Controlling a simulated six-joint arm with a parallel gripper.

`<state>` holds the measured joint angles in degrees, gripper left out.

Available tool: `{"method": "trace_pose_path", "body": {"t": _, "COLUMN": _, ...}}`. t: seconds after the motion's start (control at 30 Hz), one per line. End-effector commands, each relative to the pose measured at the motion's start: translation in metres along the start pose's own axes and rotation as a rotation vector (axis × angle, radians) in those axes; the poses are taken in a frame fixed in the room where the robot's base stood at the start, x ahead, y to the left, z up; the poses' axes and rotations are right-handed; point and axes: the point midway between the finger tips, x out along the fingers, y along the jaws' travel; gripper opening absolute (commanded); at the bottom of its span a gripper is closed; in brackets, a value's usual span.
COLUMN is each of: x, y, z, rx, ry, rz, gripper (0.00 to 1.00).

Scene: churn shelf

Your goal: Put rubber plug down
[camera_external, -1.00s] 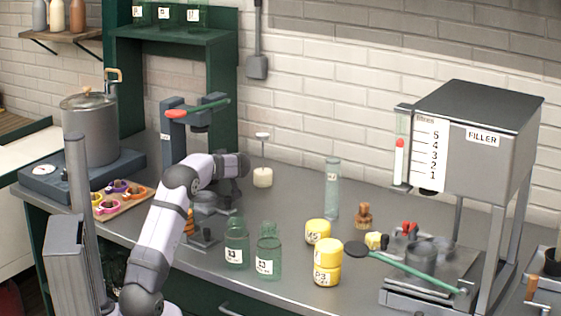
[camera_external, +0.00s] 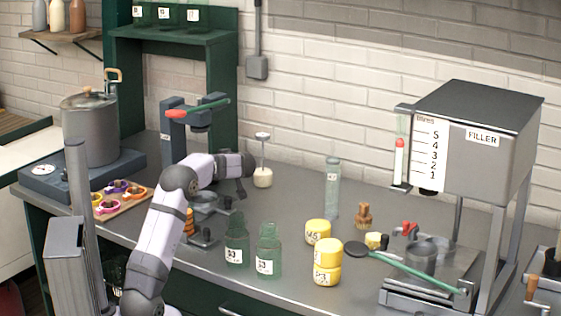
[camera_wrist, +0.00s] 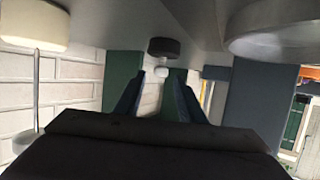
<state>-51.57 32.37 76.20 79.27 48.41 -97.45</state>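A dark round piece, which looks like the rubber plug (camera_wrist: 164,48), shows in the wrist view against the grey counter (camera_wrist: 120,22), with a small white knob (camera_wrist: 161,72) by it. The two dark fingers of my gripper (camera_wrist: 160,82) stand apart, with a gap on both sides of the knob. Nothing is visibly clamped between them. The wrist view is upside down, with the counter at the top. In the external view my gripper is low over the counter behind my forearm; its fingers and the plug cannot be made out there.
A cream pot with a thin rod and white disc (camera_external: 263,177) stands just right of my wrist. Green bottles (camera_external: 268,252), yellow jars (camera_external: 327,262) and a clear tube (camera_external: 332,188) stand to the front and right.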

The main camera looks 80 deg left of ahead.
Motion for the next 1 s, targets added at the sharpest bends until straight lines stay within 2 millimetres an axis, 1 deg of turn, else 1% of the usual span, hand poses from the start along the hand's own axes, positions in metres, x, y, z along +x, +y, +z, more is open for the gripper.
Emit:
{"method": "trace_pose_path", "body": {"t": 0.03, "x": -0.011, "y": 0.0, "z": 0.002, "rx": -0.001, "ry": 0.002, "rz": 0.003, "gripper": 0.36}}
{"method": "trace_pose_path", "body": {"t": 0.2, "x": -0.042, "y": 0.001, "z": 0.002, "rx": 0.0, "ry": 0.001, "rz": 0.003, "gripper": 0.36}}
{"method": "trace_pose_path", "body": {"t": 0.3, "x": -0.057, "y": 0.001, "z": 0.002, "rx": 0.0, "ry": 0.001, "rz": 0.003, "gripper": 0.36}}
{"method": "trace_pose_path", "body": {"t": 0.43, "x": -0.071, "y": 0.0, "z": 0.001, "rx": 0.0, "ry": 0.001, "rz": 0.001, "gripper": 0.36}}
{"method": "trace_pose_path", "body": {"t": 0.5, "x": -0.076, "y": 0.0, "z": 0.0, "rx": 0.0, "ry": 0.001, "rz": 0.001, "gripper": 0.36}}
{"method": "trace_pose_path", "body": {"t": 0.63, "x": -0.08, "y": -0.001, "z": 0.001, "rx": 0.001, "ry": 0.0, "rz": -0.002, "gripper": 0.36}}
{"method": "trace_pose_path", "body": {"t": 1.0, "x": -0.081, "y": -0.001, "z": 0.0, "rx": 0.001, "ry": 0.0, "rz": -0.001, "gripper": 0.36}}
